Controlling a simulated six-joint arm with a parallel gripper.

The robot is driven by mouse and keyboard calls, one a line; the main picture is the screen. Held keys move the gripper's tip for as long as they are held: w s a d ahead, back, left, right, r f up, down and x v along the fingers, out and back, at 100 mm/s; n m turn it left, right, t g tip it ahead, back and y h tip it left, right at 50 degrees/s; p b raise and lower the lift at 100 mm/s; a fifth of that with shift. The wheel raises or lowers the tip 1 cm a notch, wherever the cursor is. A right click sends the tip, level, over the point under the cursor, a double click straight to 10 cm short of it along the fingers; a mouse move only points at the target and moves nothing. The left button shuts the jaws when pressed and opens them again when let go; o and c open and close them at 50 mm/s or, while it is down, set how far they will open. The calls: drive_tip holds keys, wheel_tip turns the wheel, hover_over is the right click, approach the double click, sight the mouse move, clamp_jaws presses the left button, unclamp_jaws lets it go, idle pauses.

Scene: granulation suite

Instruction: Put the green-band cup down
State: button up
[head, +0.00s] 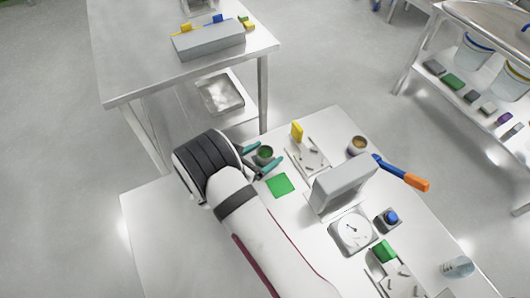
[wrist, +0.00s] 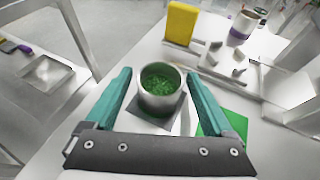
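The cup (wrist: 160,98) is a small grey metallic cup with green granules inside; I cannot make out a band on it. In the wrist view it stands upright between the teal fingers of my gripper (wrist: 158,72). The fingers are spread, with a gap visible at the left of the cup and a narrower one at the right. A dark grey patch (wrist: 138,113) lies under the cup. In the head view the cup (head: 264,153) is between the fingertips of my gripper (head: 262,158). A flat green square (head: 280,185) lies just beside it; it also shows in the wrist view (wrist: 234,126).
A plate with small pieces and a yellow block (head: 297,131) stands behind the cup. A grey box-shaped device (head: 343,186), a dial (head: 353,231), another cup (head: 358,146) and an orange-and-blue tool (head: 402,174) are to the right. The table's left part (head: 150,225) is bare.

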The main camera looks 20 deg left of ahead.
drive_tip(key=shift+r, duration=0.1)
drive_tip(key=v, duration=1.2)
drive_tip(key=shift+r, duration=0.15)
drive_tip(key=s+d+r+m+g+h, duration=0.2)
drive_tip(key=d+r+m+g, duration=0.4)
drive_tip(key=d+m, duration=0.45)
drive_tip(key=s+d+r+m+g+h, duration=0.1)
drive_tip(key=d+r+m+g, duration=0.6)
drive_tip(key=d, duration=0.6)
drive_tip(key=s+d+r+m+y, duration=0.1)
drive_tip(key=s+r+m+y, duration=0.2)
drive_tip(key=s+m+y, duration=0.6)
drive_tip(key=shift+s+m+y, duration=0.4)
drive_tip(key=shift+s+m, duration=2.55)
drive_tip(key=shift+m, duration=2.4)
